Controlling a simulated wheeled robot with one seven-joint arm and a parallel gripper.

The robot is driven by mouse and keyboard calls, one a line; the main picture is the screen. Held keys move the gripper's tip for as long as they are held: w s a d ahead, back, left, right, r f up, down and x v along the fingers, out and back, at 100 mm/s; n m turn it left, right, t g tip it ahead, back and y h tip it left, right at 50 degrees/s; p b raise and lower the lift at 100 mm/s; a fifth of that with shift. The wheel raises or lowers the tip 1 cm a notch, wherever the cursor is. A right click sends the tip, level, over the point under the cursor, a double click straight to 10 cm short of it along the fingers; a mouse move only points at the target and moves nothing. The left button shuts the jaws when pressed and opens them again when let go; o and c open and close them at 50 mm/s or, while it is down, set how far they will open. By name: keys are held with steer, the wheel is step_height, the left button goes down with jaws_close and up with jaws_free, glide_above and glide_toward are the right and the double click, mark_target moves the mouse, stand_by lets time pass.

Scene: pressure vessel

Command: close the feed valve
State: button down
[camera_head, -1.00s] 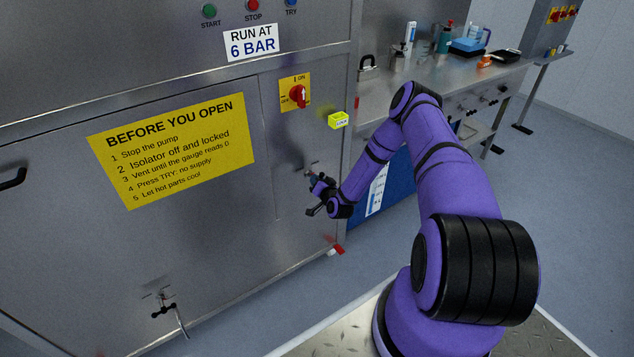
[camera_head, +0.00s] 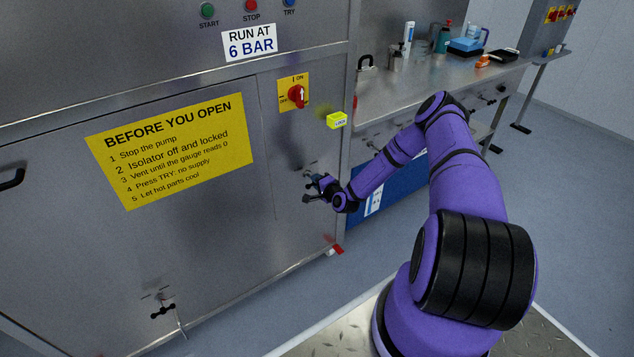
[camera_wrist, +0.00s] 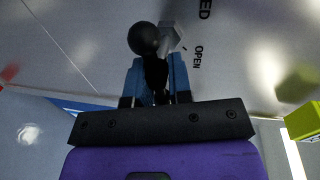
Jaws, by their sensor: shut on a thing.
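The feed valve shows best in the wrist view, as a grey metal body (camera_wrist: 171,38) and a lever with a round black knob (camera_wrist: 143,39). Beside it on the steel panel are the letters "ED" and the word "OPEN". My gripper (camera_wrist: 154,70) has its blue fingers on either side of the black lever below the knob, shut on it. In the head view my gripper (camera_head: 320,187) is against the right part of the cabinet front, below the red isolator switch (camera_head: 297,96). It hides most of the valve there, so the lever's exact angle is unclear.
A yellow lock box (camera_head: 337,120) sticks out of the cabinet above my gripper. A second black-handled valve (camera_head: 162,308) is low on the left. A steel bench (camera_head: 425,80) with bottles and trays stands behind my arm. The floor to the right is open.

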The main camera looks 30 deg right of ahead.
steer(key=shift+s+d+f+m, duration=0.15)
steer(key=shift+s+f+m, duration=0.05)
steer(key=shift+f+m, duration=0.25)
steer(key=c, duration=1.1)
jaws_free()
steer(key=shift+c, duration=0.2)
steer(key=shift+w+r, duration=0.1)
steer(key=shift+r, duration=0.05)
steer(key=s+r, duration=0.2)
steer(key=s, duration=0.8)
steer(key=shift+s+d, duration=0.15)
steer(key=shift+s, duration=0.15)
steer(key=shift+r, duration=0.1)
